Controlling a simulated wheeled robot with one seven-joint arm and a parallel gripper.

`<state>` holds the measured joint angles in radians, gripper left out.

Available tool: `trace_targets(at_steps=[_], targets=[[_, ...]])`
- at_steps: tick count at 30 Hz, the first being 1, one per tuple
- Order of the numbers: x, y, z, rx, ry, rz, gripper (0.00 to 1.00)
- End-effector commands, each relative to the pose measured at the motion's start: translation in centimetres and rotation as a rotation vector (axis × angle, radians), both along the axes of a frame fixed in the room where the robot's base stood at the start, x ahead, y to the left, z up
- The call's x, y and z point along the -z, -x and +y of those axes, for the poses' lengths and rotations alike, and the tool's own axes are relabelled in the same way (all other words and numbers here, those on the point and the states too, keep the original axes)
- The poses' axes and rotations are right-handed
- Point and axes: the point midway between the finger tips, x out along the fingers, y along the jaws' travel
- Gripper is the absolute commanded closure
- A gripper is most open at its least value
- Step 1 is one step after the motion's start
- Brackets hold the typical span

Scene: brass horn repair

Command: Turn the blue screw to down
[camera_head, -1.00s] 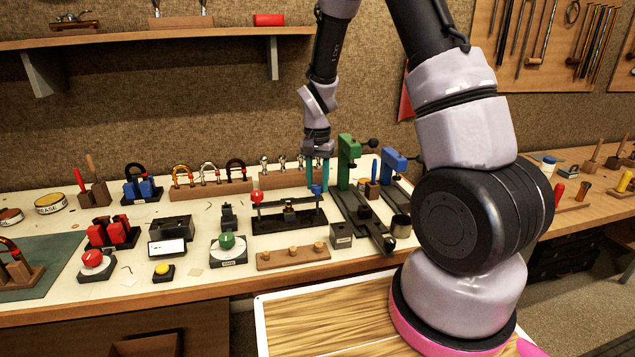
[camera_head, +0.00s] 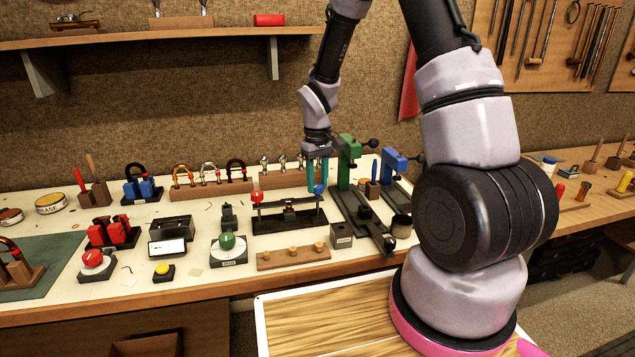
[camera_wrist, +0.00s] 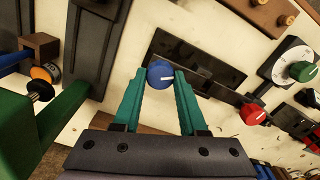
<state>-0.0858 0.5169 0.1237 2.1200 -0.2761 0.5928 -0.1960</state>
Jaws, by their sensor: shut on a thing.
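The blue screw (camera_head: 319,189) is a round blue knob at the right end of a black fixture (camera_head: 288,222) on the bench. In the wrist view the blue screw (camera_wrist: 161,74) shows a white mark on its face, pointing right and slightly down. My gripper (camera_head: 317,184) reaches down over it, with teal fingers. In the wrist view my gripper (camera_wrist: 160,78) has a fingertip on each side of the knob, shut on it. A red knob (camera_head: 256,196) stands at the fixture's left end; it also shows in the wrist view (camera_wrist: 252,114).
A green press (camera_head: 347,165) stands close on the right of my gripper, with a blue one (camera_head: 394,162) beyond it. A green dial (camera_head: 227,241) and a wooden block with pegs (camera_head: 293,256) lie in front. Horn-shaped pieces stand on a rack behind.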

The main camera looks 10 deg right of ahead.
Motion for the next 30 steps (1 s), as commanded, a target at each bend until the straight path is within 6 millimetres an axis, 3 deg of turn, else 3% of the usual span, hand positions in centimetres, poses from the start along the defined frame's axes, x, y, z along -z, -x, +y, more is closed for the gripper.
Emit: trace_targets(at_steps=[30], targets=[[-0.08,-0.11,-0.01,-0.896,0.0,-0.004,1.0]])
